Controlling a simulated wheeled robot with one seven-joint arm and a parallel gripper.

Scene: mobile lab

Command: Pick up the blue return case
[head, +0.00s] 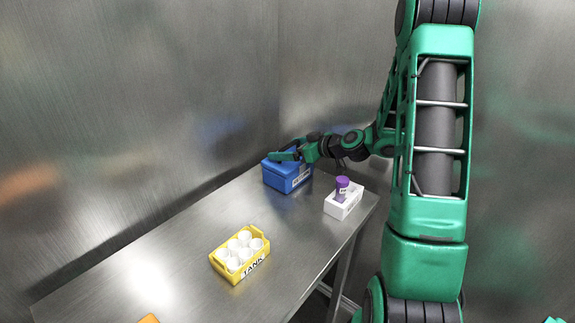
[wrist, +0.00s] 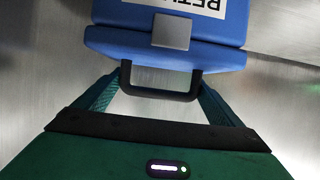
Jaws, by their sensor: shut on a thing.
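The blue return case (head: 288,177) stands on the metal table near its far end, against the back wall. In the wrist view the blue case (wrist: 215,50) shows a grey latch, part of a white label and a dark handle. My gripper (head: 285,155) is at the top of the case. In the wrist view my gripper (wrist: 160,88) has its green fingers on both sides of the black handle, shut on it. Whether the case's bottom touches the table is hard to tell.
A white holder (head: 343,203) with a purple-capped tube (head: 342,184) stands close to the right of the case. A yellow crate (head: 222,270) with several white containers stands nearer on the table (head: 180,245). An orange thing (head: 149,318) shows at the bottom edge.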

